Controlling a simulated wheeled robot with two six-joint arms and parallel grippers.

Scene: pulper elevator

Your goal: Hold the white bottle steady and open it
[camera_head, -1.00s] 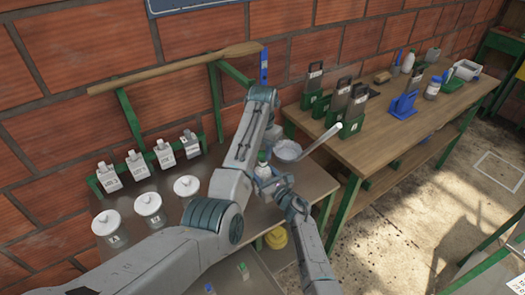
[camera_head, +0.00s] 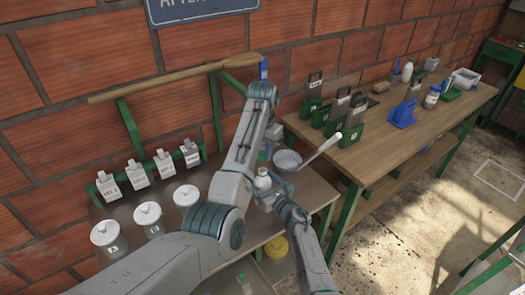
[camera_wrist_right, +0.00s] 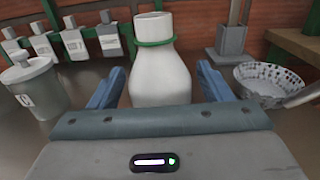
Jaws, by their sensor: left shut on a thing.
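The white bottle (camera_head: 262,179) stands upright on the left table. In the right wrist view the bottle (camera_wrist_right: 160,75) shows a bare white mouth with no cap on it and a green ring around its neck. My right gripper (camera_head: 272,192) has its blue fingers on both sides of the bottle body; whether they press on it is unclear. My left gripper (camera_head: 266,143) is above and behind the bottle, shut on a small green thing (camera_head: 263,155), which looks like the cap. My left forearm hides part of it.
A metal bowl (camera_head: 287,160) with a white-handled tool stands close right of the bottle. Lidded jars (camera_head: 147,217) and labelled bottles (camera_head: 164,163) are at the left. The wooden bench (camera_head: 370,150) at the right holds several green-based items. A yellow object (camera_head: 276,246) is below.

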